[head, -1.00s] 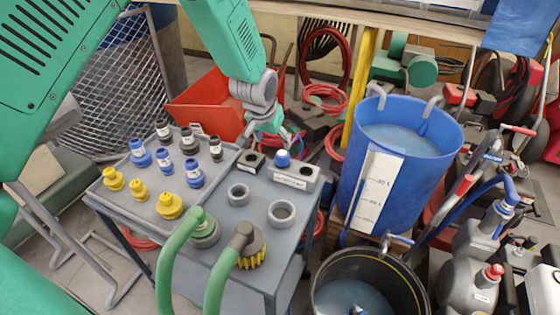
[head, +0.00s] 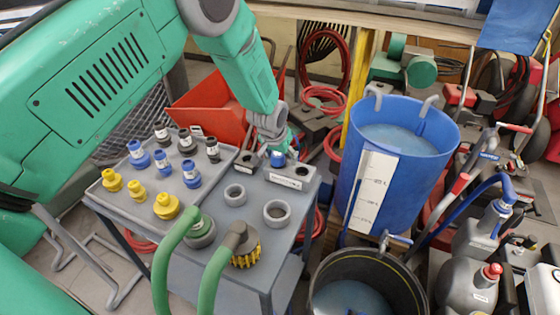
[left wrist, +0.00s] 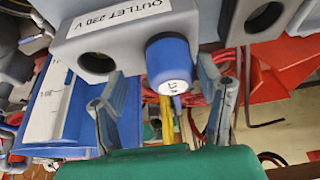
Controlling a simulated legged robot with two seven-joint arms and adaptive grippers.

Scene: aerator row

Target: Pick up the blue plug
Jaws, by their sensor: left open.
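The blue plug (head: 278,159) sits upright in one end of the grey outlet block (head: 291,175) on the cart top. In the left wrist view the plug (left wrist: 168,62) is a blue cylinder with a pale, marked end face, beside an empty dark hole in the block (left wrist: 130,38) labelled "OUTLET 230 V". My left gripper (head: 274,143) is at the plug, partly covering it in the head view. In the left wrist view its open fingers (left wrist: 166,88) stand on either side of the plug, with gaps visible. My right gripper is not in view.
A grey tray (head: 118,208) with yellow, blue and black fittings is left of the outlet. Two grey rings (head: 277,212) and green hoses (head: 218,270) are in front. A blue tub (head: 398,165) stands right, a red bin (head: 208,105) behind.

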